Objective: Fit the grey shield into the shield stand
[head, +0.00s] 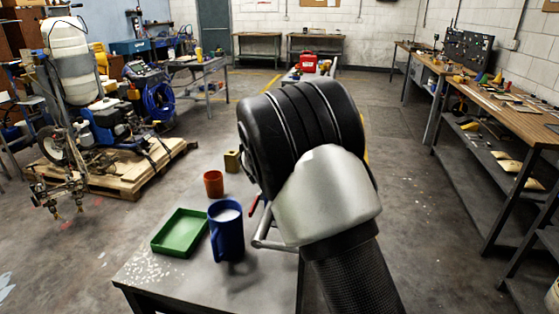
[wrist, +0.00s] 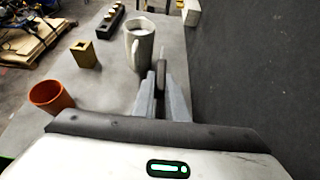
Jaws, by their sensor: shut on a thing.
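My gripper (wrist: 161,88) is shut on a thin grey piece seen almost edge-on in the wrist view, which I take to be the grey shield (wrist: 162,56). The piece stands up between the fingertips, and its full outline is hidden. In the head view my own arm covers most of the gripper and the shield. A small brass-coloured block with a dark opening in its top, probably the shield stand (wrist: 85,53), stands on the table left of the gripper, apart from it. It also shows in the head view (head: 232,161).
An orange cup (head: 213,183), a blue mug (head: 226,232) with white contents and a green tray (head: 180,232) stand on the grey table (head: 150,272). In the wrist view a pale mug (wrist: 140,45) and a black rack (wrist: 108,22) with brass pieces stand beyond the fingers.

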